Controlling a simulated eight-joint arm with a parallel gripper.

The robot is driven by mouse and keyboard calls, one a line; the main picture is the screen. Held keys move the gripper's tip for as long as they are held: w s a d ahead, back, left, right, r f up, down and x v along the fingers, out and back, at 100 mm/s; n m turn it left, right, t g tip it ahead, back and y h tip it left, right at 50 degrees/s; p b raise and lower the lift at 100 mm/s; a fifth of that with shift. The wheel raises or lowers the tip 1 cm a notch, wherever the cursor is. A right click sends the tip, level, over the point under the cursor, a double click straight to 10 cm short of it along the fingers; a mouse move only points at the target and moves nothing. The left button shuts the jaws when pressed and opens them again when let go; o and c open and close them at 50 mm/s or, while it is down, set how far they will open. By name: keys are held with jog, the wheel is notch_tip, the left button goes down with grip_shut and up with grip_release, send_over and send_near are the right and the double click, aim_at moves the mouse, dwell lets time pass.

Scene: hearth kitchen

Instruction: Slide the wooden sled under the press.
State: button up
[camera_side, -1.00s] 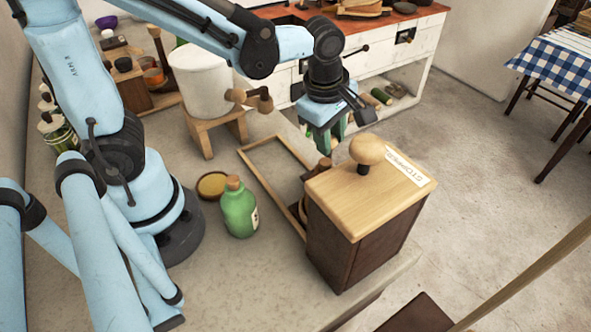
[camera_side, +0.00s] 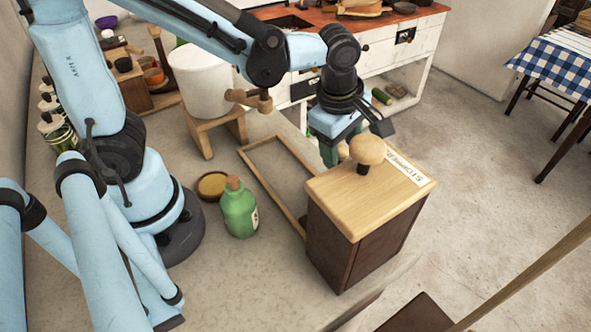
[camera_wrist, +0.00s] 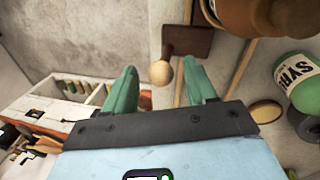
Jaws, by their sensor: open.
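My gripper (camera_side: 333,152) is open, pointing down behind the stoppers box in the side view. In the wrist view its two green fingers (camera_wrist: 162,92) are apart with nothing between them that I can see held. Beyond the fingertips lies a dark brown wooden block with a pale round knob (camera_wrist: 162,73), which I take as the sled (camera_wrist: 190,40). The knob appears between the fingers, but I cannot tell how near it is. In the side view the box hides most of the sled. I cannot make out a press for certain.
The stoppers box (camera_side: 350,245) with its mushroom knob stands close in front of my gripper. A thin wooden frame (camera_side: 262,176) lies on the table. A green bottle (camera_side: 239,210) and a white drum on a wooden stand (camera_side: 200,85) stand to the left.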

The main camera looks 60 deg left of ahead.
jog(key=shift+r, duration=0.1)
notch_tip(320, 180, up, 12)
jog(key=s, duration=0.2)
jog(key=shift+s+d, duration=0.15)
jog(key=shift+d, duration=0.1)
jog(key=shift+f, duration=0.2)
dwell(0.3)
jog(key=shift+w+a+f, duration=0.1)
jog(key=shift+w+f, duration=0.25)
jog(key=shift+f, duration=1.6)
jog(key=shift+w+a+f, duration=0.1)
jog(key=shift+w+f, duration=0.3)
jog(key=shift+f, duration=1.6)
jog(key=shift+w+a+f, duration=0.1)
jog(key=shift+w+f, duration=0.25)
jog(key=shift+f, duration=1.6)
grip_shut()
